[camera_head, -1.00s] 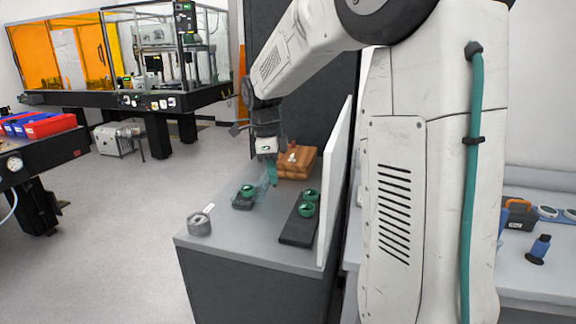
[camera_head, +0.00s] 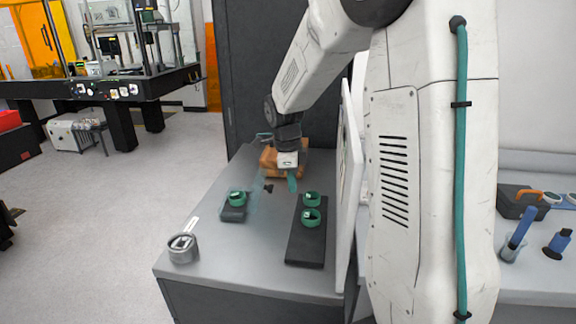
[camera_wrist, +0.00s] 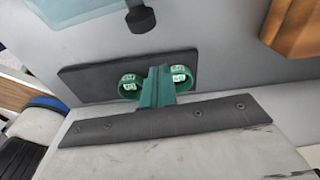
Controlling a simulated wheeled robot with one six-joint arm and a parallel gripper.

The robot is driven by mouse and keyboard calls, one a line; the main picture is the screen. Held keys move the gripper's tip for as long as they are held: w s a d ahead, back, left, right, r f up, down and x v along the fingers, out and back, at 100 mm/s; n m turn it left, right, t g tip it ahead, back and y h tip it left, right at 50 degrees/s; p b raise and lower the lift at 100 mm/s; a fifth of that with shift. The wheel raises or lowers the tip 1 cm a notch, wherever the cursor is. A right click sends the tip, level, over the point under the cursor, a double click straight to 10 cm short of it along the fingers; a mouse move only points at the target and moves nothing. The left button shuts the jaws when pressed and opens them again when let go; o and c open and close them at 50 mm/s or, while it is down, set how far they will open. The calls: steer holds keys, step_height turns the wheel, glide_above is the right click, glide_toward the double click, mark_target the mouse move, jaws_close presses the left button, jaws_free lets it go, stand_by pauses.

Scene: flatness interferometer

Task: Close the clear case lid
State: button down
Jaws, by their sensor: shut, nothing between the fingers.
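The clear case is a small dark base (camera_head: 234,213) with a green ring (camera_head: 237,198) in it, on the grey bench top. Its see-through lid (camera_head: 256,193) stands raised on the base's right side, with a black knob (camera_head: 268,187). In the wrist view the clear lid (camera_wrist: 80,18) fills the upper left and the black knob (camera_wrist: 140,18) is at the top. My gripper (camera_head: 292,184) has green fingers that are together and empty. It is right of the knob, apart from it. The fingers also show in the wrist view (camera_wrist: 157,85), partly covering the black plate.
A black plate (camera_head: 305,247) with two green rings (camera_head: 312,217) lies right of the case. A wooden box (camera_head: 282,172) stands behind my gripper. A grey ring-shaped part (camera_head: 183,250) is at the front left. A white upright panel (camera_head: 347,200) borders the bench's right side.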

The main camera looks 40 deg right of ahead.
steer(key=shift+w+a+r, duration=0.15)
steer(key=shift+w+a, duration=0.45)
steer(key=shift+a, duration=0.2)
steer(key=shift+w+a+r, duration=0.1)
steer(key=shift+w+a, duration=0.5)
steer(key=shift+a, duration=0.15)
